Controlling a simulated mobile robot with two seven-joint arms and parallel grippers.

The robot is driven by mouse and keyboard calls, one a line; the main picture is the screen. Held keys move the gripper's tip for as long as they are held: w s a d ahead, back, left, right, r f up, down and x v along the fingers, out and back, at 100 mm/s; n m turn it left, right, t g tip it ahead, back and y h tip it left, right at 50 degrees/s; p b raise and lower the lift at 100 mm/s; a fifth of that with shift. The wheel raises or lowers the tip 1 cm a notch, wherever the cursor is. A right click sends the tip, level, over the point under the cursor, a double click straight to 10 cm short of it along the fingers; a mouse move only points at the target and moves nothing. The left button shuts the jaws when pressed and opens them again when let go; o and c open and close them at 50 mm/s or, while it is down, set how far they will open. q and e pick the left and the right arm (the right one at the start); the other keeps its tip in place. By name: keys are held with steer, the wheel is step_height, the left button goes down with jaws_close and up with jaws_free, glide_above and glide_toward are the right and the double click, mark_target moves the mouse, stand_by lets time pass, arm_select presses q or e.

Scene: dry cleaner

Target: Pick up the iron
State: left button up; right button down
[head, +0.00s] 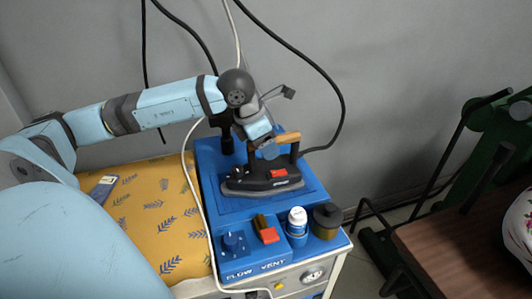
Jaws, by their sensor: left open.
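The iron (262,178) is black with a wooden handle (288,138) and a red label. It rests flat on the blue top of the steam station (312,192), near its back. My left arm reaches in from the left, and my left gripper (269,150) points down just over the iron, close to the handle's left end. Its jaws are open. I cannot tell whether a finger touches the handle or whether the handle lies between the jaws. My right gripper is not in view.
A yellow patterned board (155,215) is on the left. Cables hang along the grey wall. A brown table (465,245) stands right.

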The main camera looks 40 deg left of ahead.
arm_select(q)
steer(key=shift+f, duration=0.1)
jaws_close()
stand_by(1.3)
steer(key=shift+w+r, duration=0.1)
steer(key=shift+r, duration=0.1)
